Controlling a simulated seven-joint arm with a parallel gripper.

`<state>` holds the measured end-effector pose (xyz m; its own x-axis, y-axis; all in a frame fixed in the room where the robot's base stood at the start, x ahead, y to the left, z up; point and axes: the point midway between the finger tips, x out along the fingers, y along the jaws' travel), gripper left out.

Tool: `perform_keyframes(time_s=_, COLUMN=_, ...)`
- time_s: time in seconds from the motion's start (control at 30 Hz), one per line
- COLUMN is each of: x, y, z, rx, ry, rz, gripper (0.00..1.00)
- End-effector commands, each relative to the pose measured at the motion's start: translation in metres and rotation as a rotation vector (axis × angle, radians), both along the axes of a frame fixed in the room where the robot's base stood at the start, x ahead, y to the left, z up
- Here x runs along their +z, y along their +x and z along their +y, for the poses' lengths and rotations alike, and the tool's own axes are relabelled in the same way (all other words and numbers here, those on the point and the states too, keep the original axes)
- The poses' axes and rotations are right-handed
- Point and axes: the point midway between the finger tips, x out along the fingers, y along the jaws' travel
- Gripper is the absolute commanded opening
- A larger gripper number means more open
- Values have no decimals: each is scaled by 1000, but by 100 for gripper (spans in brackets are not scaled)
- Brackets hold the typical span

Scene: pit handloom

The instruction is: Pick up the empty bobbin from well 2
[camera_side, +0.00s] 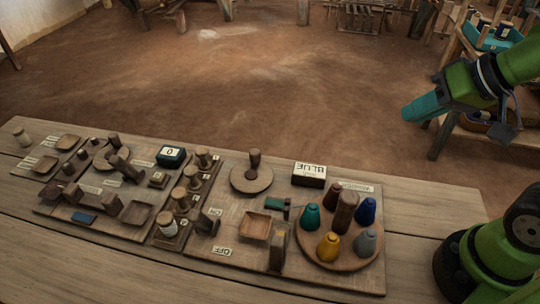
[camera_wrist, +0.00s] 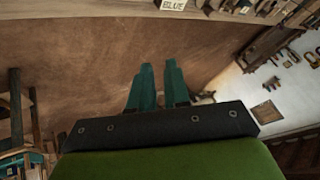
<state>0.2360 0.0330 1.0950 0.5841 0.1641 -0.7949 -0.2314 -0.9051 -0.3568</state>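My gripper (camera_side: 424,107) is at the upper right in the side view, raised over the floor beyond the table and far from the boards. In the wrist view its two teal fingers (camera_wrist: 159,66) stand apart with nothing between them. In the side view a diagonal row of upright wooden bobbin-like pieces (camera_side: 191,176) stands on a narrow strip mid-table. The nearest piece (camera_side: 168,223) has a pale band. The well numbers are too small to read, so I cannot tell which is well 2 or which bobbin is empty.
A round tray (camera_side: 309,255) with several coloured cones stands at the right of the boards. A BLUE sign block (camera_side: 309,174), a dark box marked 0 (camera_side: 171,157), and a wooden disc with a post (camera_side: 251,179) stand nearby. The table's right end (camera_side: 430,205) is bare.

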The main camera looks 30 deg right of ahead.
Motion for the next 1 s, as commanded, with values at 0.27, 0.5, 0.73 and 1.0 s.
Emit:
perform_keyframes(time_s=0.27, x=0, y=0, z=0, rx=0, ry=0, rz=0, gripper=60)
perform_keyframes(time_s=0.5, x=0, y=0, z=0, rx=0, ry=-1, rz=0, gripper=65)
perform_keyframes(time_s=0.73, x=-14, y=8, z=13, rx=53, ry=-6, rz=76, gripper=65)
perform_keyframes(time_s=1.0, x=-11, y=85, z=76, rx=322, ry=-101, rz=187, gripper=65)
